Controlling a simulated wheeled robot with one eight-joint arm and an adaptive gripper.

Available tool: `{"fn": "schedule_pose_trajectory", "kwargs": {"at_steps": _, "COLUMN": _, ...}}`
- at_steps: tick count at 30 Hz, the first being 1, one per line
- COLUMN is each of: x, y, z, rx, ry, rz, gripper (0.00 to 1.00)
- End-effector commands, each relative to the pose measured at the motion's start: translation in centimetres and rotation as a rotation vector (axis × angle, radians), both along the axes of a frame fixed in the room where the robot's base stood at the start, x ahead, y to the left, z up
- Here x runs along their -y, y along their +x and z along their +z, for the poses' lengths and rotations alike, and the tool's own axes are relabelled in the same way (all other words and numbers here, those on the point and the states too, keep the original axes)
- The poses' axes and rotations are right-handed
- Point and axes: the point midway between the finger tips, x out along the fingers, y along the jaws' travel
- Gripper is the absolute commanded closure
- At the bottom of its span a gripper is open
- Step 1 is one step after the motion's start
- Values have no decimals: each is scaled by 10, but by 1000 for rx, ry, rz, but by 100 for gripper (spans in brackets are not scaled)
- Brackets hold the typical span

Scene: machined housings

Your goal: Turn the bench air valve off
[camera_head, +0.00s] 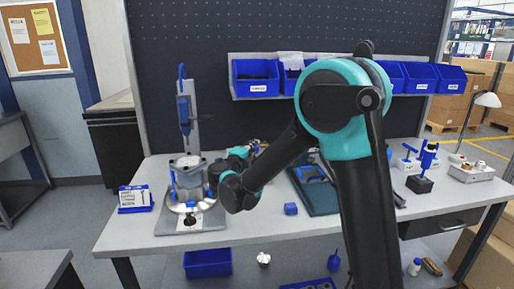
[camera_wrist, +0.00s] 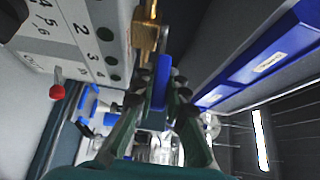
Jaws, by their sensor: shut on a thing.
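In the wrist view, my gripper (camera_wrist: 163,82) has its two dark fingers closed on both sides of a blue lever (camera_wrist: 162,72). The lever stands upright in the picture, between the fingertips. A brass valve body (camera_wrist: 146,35) is just above and left of the lever; how the two join is partly hidden by the fingers.
In the wrist view, a numbered panel (camera_wrist: 80,35) with dark holes is close on the left, with a red-knobbed switch (camera_wrist: 57,91) below it. Blue bins (camera_wrist: 268,60) run along the right. In the head view, a press stand (camera_head: 187,178) and a small blue block (camera_head: 291,209) stand on the bench (camera_head: 270,232).

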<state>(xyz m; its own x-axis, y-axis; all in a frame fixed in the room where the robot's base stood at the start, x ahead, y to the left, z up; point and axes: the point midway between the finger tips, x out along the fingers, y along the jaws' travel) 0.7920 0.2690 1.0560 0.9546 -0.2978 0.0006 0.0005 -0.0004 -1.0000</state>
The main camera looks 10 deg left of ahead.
Motion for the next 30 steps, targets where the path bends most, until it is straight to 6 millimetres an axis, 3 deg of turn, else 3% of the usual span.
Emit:
{"fn": "schedule_pose_trajectory", "kwargs": {"at_steps": 22, "x": -4, "y": -1, "z": -1, "rx": -2, "ry": 2, "rz": -86, "gripper": 100}}
{"fn": "schedule_pose_trajectory", "kwargs": {"at_steps": 23, "x": -4, "y": -1, "z": -1, "rx": -2, "ry": 2, "rz": -86, "gripper": 84}}
{"fn": "schedule_pose_trajectory", "kwargs": {"at_steps": 24, "x": -4, "y": -1, "z": -1, "rx": -2, "ry": 2, "rz": -86, "gripper": 79}}
{"fn": "schedule_pose_trajectory", "kwargs": {"at_steps": 30, "x": -4, "y": -1, "z": 0, "rx": -1, "ry": 0, "rz": -86, "gripper": 78}}
